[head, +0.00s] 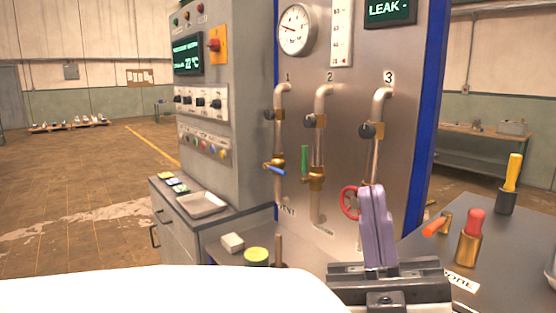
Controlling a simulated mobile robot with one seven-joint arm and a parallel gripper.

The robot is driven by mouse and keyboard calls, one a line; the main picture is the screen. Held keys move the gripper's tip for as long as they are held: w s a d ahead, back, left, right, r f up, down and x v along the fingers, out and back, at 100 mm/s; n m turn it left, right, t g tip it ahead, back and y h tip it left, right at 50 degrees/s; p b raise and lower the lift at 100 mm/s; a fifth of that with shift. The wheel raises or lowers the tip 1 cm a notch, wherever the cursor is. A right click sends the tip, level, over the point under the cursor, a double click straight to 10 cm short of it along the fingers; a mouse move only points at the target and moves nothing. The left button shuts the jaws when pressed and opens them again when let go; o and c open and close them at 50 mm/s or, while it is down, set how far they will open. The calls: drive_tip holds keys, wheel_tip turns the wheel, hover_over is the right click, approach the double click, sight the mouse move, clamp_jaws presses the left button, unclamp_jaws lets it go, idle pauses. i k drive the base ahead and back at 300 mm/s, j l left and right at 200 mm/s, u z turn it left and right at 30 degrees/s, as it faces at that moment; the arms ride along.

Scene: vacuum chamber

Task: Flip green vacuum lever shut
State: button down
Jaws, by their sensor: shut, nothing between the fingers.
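The green lever (304,160) stands upright on the brass valve (316,180) of pipe 2, on the metal panel. My gripper (372,188), with purple fingers, is shut and empty. In the picture it is to the right of the green lever and lower, with a clear gap between them. Its fingers point up and cover part of pipe 3 and the red handwheel (350,201). How far the fingertips are from the panel in depth, I cannot tell.
A blue lever (274,169) is on pipe 1, left of the green one. A round gauge (296,29) and a green display (389,11) are above. The right bench holds a red-topped brass piece (470,238) and a yellow-handled tool (511,180). A control cabinet (235,100) stands left.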

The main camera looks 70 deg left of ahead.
sight(304, 159)
drive_tip(key=u, duration=2)
drive_tip(key=i+j+z, duration=0.5)
